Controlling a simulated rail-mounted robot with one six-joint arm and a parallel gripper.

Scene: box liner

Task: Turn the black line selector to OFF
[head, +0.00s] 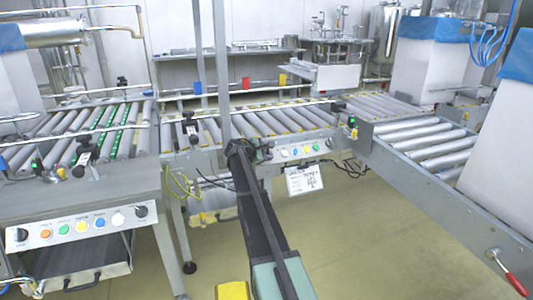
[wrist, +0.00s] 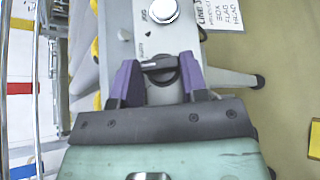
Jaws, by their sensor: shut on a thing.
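The black line selector (wrist: 160,76) is a round knob with a raised bar on a grey control panel (wrist: 147,38). In the wrist view it sits between the purple fingers of my gripper (wrist: 158,74), which is shut on its bar. Small print on the panel beside the knob is too small to read surely, so I cannot tell its setting. In the head view my gripper (head: 244,150) reaches the left end of the middle panel (head: 300,150) and hides most of the knob.
A white button (wrist: 163,10) is close to the knob. A white notice (head: 304,180) hangs below the panel. A second panel (head: 80,227) with coloured buttons and black knobs stands at left. Roller conveyors (head: 270,121) lie behind; the floor (head: 370,240) at right is clear.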

